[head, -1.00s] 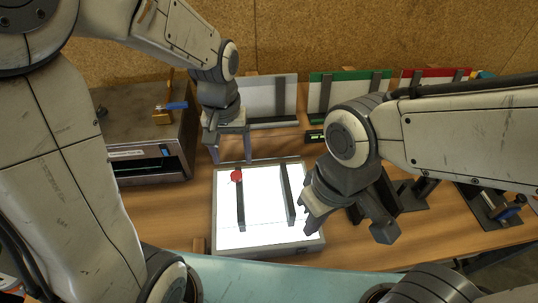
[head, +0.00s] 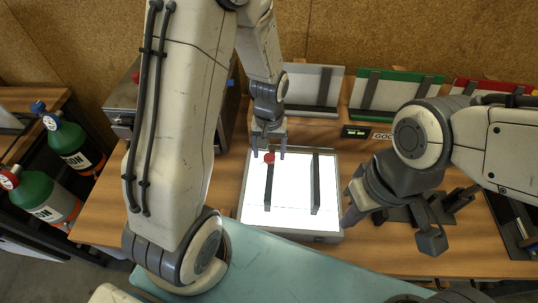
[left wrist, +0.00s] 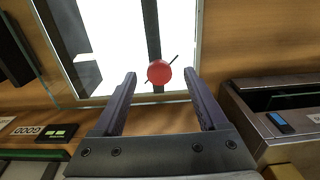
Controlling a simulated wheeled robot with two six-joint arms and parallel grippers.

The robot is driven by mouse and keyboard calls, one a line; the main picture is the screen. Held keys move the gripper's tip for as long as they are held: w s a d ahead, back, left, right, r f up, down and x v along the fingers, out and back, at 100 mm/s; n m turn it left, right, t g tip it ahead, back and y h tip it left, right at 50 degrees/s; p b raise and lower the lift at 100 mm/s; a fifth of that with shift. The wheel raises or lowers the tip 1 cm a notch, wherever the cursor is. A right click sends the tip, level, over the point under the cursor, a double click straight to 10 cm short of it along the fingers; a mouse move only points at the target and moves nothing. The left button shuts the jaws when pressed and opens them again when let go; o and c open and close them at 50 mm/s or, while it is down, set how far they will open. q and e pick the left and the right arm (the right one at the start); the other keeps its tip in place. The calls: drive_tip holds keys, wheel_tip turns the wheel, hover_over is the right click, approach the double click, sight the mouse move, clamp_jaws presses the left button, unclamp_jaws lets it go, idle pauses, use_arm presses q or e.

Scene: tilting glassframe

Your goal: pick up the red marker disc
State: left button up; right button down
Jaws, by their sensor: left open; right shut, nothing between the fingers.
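The red marker disc (head: 269,158) lies at the far left part of the lit white panel (head: 291,190), at the top end of a dark bar. In the left wrist view the disc (left wrist: 159,72) shows with a thin dark pin sticking out on both sides. My left gripper (head: 268,154) is open and empty, with its fingers pointing down at the panel's far edge. In the left wrist view the disc is just beyond and between the fingertips (left wrist: 162,85); neither finger visibly touches it. My right gripper (head: 392,232) is shut and empty, to the right of the panel.
Two dark bars (head: 316,185) cross the panel. White, green (head: 398,92) and red framed boards stand along the back. A metal box (left wrist: 275,115) is beside the panel. Green gas cylinders (head: 72,147) stand at far left.

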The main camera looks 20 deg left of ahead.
use_arm(q)
drive_tip(key=shift+f, duration=0.5)
clamp_jaws()
drive_tip(key=shift+r, duration=0.15)
